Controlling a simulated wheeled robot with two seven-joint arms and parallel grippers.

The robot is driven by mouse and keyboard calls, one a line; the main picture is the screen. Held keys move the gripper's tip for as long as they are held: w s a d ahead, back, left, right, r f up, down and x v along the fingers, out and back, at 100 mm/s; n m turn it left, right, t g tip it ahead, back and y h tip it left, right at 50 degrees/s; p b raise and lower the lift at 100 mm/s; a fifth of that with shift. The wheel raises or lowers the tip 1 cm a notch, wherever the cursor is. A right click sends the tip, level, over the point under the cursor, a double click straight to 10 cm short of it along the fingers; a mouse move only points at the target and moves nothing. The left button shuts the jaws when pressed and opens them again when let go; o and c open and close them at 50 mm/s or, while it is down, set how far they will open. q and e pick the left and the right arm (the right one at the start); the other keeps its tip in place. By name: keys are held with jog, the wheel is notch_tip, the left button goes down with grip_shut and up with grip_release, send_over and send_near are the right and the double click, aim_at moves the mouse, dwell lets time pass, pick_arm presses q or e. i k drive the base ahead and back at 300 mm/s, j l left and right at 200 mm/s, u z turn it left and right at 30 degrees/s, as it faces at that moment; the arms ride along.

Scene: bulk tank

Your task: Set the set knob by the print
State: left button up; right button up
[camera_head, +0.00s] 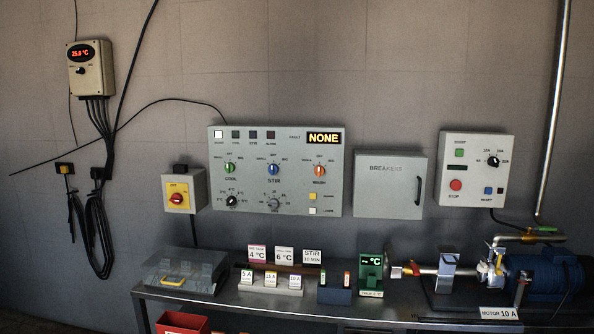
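The grey control panel (334,180) hangs on the wall at mid-view. Its black knob (232,201) at lower left is ringed by °C marks; I take this as the set knob, though its label is too small to read. Its pointer setting is not clear. Printed cards stand on the bench below: one reads 4 °C (257,254) with a pink top band, one reads 6 °C (284,255), and one reads STIR 10 MIN (312,256). Neither of my grippers is in view.
The panel also has COOL (229,168), STIR (274,169) and orange (320,170) knobs, and a display (324,138) reading NONE. A wall box (84,70) reads 25.0 °C. Small fuse cards, a green °C reader (371,268) and a blue motor (545,272) occupy the bench (400,312).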

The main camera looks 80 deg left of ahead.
aim_at(231, 200)
jog(key=u, duration=2.9)
